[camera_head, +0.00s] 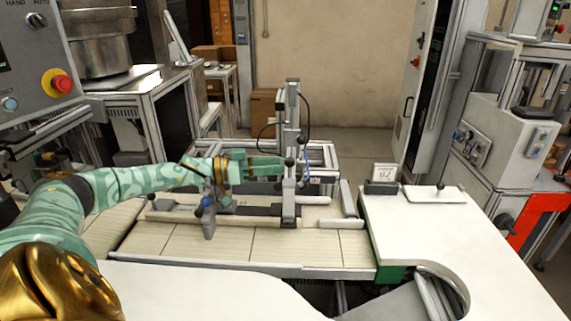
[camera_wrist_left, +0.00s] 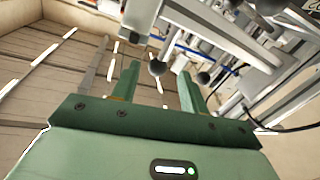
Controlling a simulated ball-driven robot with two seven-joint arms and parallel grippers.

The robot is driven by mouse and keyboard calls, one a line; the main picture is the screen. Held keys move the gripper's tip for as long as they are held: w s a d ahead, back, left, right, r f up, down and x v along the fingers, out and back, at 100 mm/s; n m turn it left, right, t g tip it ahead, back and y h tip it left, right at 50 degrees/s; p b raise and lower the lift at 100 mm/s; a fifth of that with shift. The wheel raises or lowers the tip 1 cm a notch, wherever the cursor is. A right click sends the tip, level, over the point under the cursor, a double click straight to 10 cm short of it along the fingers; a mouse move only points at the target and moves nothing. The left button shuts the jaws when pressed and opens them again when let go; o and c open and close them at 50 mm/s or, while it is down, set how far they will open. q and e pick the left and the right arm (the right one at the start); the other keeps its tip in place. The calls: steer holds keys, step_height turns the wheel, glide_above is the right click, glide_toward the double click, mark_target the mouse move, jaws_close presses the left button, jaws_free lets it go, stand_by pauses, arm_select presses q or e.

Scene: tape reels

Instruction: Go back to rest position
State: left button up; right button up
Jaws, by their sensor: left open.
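My left arm, green with gold joints, comes in from the left of the head view and reaches over the conveyor bed (camera_head: 205,243). Its gripper (camera_head: 268,166) is beside the upright metal fixture (camera_head: 290,130), among dark ball-ended knobs. In the left wrist view the two green fingers (camera_wrist_left: 160,84) are apart, with no object held between them. A dark ball knob (camera_wrist_left: 157,68) shows between or just beyond the fingertips; I cannot tell whether they touch it. My right gripper is not in view.
A white worktable (camera_head: 450,240) with a flat plate (camera_head: 435,194) lies at right. A control box with a red button (camera_head: 60,84) stands at left. Metal rails and a black cable (camera_wrist_left: 262,124) are close to the gripper. Open floor (camera_head: 360,150) lies behind the fixture.

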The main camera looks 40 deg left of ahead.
arm_select(q)
steer(key=v, duration=0.2)
steer(key=shift+s+a, duration=0.15)
steer(key=shift+s, duration=0.1)
stand_by(0.5)
